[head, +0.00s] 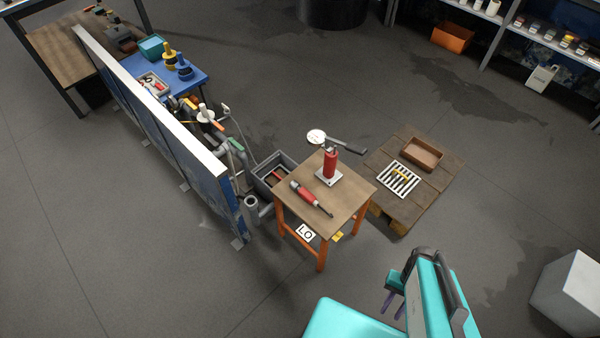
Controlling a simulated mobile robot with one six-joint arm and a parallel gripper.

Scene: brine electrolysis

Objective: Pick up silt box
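A brown open-topped box (422,153), which looks like the silt box, rests on the wooden pallet (440,184) right of the small table. It sits on the pallet's far part, behind a white slotted grate (398,180). Its inside looks empty, though it is small in view. My gripper (393,306) shows at the lower middle right, with two purple fingers below the teal arm. The fingers stand apart with nothing seen between them. My gripper is well away from the box, nearer the camera.
A small table (345,200) with orange legs carries a red cylinder (330,162) and a red-handled tool (311,199). A grey bin (269,177) and pipes stand left of it. A white block (568,292) stands at right. Floor between pallet and block is clear.

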